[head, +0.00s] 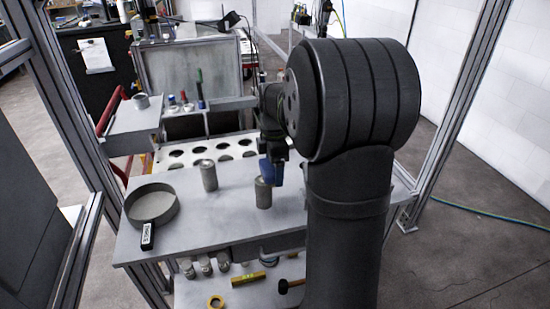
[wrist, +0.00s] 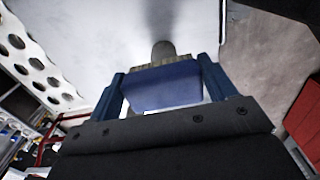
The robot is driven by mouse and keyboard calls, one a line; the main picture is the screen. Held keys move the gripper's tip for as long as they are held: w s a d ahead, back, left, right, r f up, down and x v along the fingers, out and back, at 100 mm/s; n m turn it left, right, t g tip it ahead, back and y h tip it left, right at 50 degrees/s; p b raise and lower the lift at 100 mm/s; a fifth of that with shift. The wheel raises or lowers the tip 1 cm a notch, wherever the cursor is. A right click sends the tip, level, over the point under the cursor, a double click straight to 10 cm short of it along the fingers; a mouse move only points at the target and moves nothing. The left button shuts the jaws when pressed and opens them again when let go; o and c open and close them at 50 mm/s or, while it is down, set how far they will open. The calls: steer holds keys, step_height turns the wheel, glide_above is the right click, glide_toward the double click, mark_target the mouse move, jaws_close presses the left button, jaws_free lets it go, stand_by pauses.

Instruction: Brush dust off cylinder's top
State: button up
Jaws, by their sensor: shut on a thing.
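My gripper (wrist: 162,88) is shut on a blue brush (wrist: 168,95), with a blue finger at each side of it. The brush's pale bristles (wrist: 160,72) point away from my wrist. A grey cylinder (wrist: 163,48) shows just beyond the bristle tips. In the head view this cylinder (head: 263,196) stands upright on the grey table, with the blue brush (head: 268,172) at its top. I cannot tell whether the bristles touch it. A second grey cylinder (head: 209,177) stands upright to the left. Dust on either top is too small to make out.
A round pan (head: 152,223) with a dark handle lies at the table's left. A white rack with holes (head: 230,149) stands behind the cylinders. The grey table (head: 190,230) is clear in front. A shelf below holds several jars, a yellow level (head: 248,279) and a tape roll (head: 216,302).

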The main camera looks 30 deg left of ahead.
steer(key=shift+s+a, duration=0.4)
steer(key=shift+a, duration=0.05)
steer(key=shift+s+a, duration=0.9)
steer(key=shift+a, duration=0.1)
steer(key=w+d, duration=0.2)
steer(key=d, duration=0.1)
steer(key=shift+w, duration=0.35)
steer(key=shift+r, duration=4.15)
steer(key=shift+d, duration=0.1)
